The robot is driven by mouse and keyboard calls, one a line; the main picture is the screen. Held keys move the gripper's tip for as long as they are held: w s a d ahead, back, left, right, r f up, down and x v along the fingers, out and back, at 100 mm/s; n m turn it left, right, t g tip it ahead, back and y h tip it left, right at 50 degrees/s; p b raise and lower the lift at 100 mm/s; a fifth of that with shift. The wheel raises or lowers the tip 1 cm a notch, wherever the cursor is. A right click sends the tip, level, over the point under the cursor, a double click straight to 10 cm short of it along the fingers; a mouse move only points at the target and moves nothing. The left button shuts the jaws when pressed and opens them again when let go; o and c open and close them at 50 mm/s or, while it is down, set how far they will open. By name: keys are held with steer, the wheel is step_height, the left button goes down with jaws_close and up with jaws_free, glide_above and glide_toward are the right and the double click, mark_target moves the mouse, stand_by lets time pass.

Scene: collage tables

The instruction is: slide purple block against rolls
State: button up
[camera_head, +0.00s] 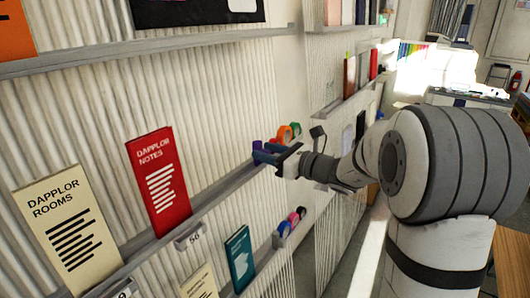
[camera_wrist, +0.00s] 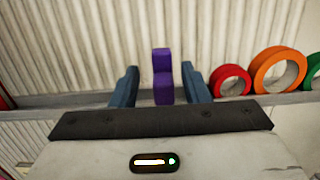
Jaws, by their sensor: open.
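The purple block (camera_wrist: 163,73) stands on the wall ledge and shows between my two blue fingers in the wrist view. A bit of the block (camera_head: 257,144) also shows behind my gripper in the head view. My gripper (camera_wrist: 160,84) is open, one finger on each side of the block; I cannot tell whether either finger touches it. To the right on the ledge stand a red roll (camera_wrist: 219,73), an orange roll (camera_wrist: 257,72) and a partly cut-off green roll (camera_wrist: 311,72). My right finger lies between the block and the red roll, with a gap there.
The ledge (camera_wrist: 80,99) runs along a ribbed wall. In the head view, a red notes booklet (camera_head: 160,178) and a cream booklet (camera_head: 66,228) stand farther left on it. A lower ledge holds a teal booklet (camera_head: 239,259) and several small colored items (camera_head: 290,222).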

steer(key=b+v, duration=0.1)
steer(key=v, duration=0.6)
